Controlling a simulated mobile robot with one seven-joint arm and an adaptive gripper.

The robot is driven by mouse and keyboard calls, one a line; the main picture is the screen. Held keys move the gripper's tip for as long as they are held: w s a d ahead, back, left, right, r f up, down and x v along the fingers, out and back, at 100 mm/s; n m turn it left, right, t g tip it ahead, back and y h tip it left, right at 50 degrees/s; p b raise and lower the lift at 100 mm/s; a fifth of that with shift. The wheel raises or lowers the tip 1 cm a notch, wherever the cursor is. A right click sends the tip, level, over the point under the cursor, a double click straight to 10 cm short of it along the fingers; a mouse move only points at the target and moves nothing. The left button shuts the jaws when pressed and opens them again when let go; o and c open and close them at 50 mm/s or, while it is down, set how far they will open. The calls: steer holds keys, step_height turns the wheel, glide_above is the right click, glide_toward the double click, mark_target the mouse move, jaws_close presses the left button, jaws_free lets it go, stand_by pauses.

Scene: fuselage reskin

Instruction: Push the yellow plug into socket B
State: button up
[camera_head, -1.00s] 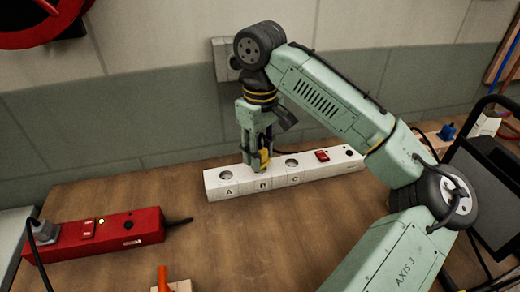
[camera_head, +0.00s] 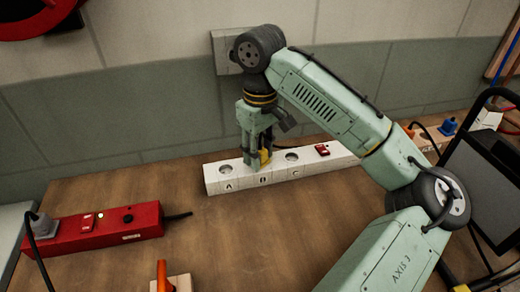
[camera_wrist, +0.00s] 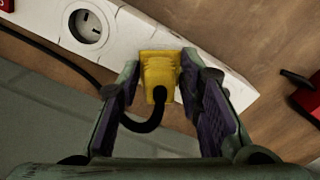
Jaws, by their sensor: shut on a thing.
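The yellow plug (camera_wrist: 159,70) is between the two fingers of my gripper (camera_wrist: 160,90) in the wrist view, with its black cable bending back toward me. In the head view the plug (camera_head: 265,156) shows low between the fingertips of my gripper (camera_head: 258,160), right over socket B of the white power strip (camera_head: 222,184). The plug hides socket B, and I cannot tell how deep it sits. Socket A (camera_head: 225,169) and socket C (camera_head: 292,156) are empty on either side. One round socket (camera_wrist: 87,27) shows in the wrist view.
A red power strip (camera_head: 70,237) with a grey plug (camera_head: 43,226) lies at the left. An orange-handled object (camera_head: 162,275) is at the front. A blue plug (camera_head: 448,126) is at the far right. The wall (camera_head: 120,120) rises behind the strip. The middle of the wooden table is clear.

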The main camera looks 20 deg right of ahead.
steer(key=shift+f, duration=0.2)
steer(key=o, duration=1.2)
steer(key=shift+o, duration=0.2)
step_height(320, 180, up, 3)
steer(key=shift+r+p, duration=0.1)
steer(key=shift+p, duration=1.15)
steer(key=shift+r, duration=0.95)
